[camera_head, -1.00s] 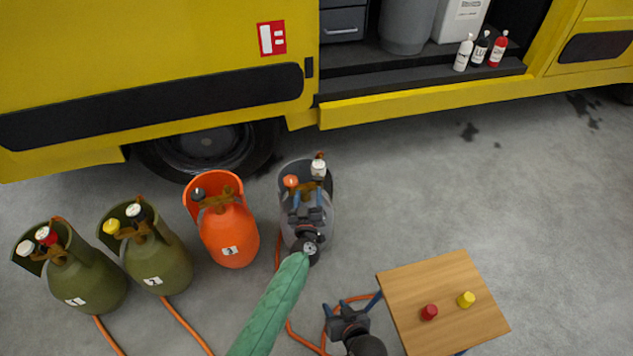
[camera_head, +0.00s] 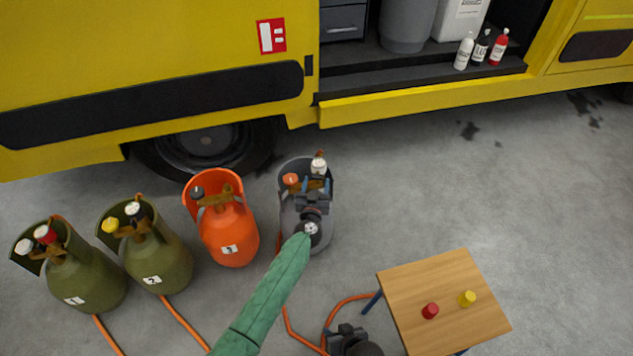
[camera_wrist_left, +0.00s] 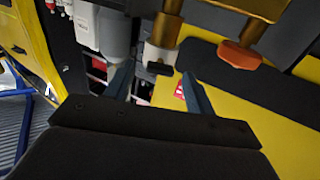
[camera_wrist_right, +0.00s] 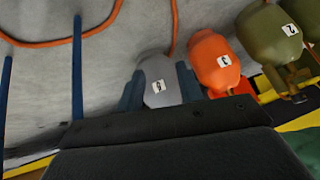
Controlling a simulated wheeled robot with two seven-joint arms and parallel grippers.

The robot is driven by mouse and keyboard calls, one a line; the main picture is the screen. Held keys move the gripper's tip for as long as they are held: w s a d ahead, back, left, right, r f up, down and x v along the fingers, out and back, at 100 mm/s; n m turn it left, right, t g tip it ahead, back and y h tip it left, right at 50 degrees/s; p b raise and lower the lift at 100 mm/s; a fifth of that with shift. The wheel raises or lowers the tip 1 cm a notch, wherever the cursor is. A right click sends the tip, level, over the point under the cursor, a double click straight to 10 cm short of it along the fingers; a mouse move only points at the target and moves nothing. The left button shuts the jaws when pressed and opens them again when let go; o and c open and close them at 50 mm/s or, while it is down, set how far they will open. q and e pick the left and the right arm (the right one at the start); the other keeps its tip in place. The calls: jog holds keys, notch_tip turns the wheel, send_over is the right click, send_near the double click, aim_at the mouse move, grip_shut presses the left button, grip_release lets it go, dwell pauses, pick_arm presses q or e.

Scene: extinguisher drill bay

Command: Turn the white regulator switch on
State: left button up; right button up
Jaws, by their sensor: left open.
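A white regulator switch (camera_head: 318,167) sits on top of the grey cylinder (camera_head: 290,225), right of an orange switch (camera_head: 291,181). My left gripper (camera_head: 314,190) is open over this cylinder, just below the white switch in the head view. In the left wrist view the white switch (camera_wrist_left: 156,56), with a dark bar at its end, appears between the open fingertips (camera_wrist_left: 158,82); I cannot tell if they touch it. The orange switch (camera_wrist_left: 240,54) is right of the fingers. My right gripper (camera_wrist_right: 158,80) is open and empty, low by the small table.
An orange cylinder (camera_head: 230,235) and two green ones (camera_head: 160,262) (camera_head: 88,285) stand to the left; the leftmost also has a white switch (camera_head: 24,246). A small wooden table (camera_head: 430,285) is at the right. Orange hoses cross the floor. A yellow truck (camera_head: 150,50) stands behind.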

pick_arm(q)
jog(key=shift+w+d, duration=0.1)
jog(key=shift+w, duration=0.8)
pick_arm(e)
jog(key=shift+s+f, duration=0.2)
jog(key=shift+f, duration=0.45)
pick_arm(q)
jog(key=c, duration=1)
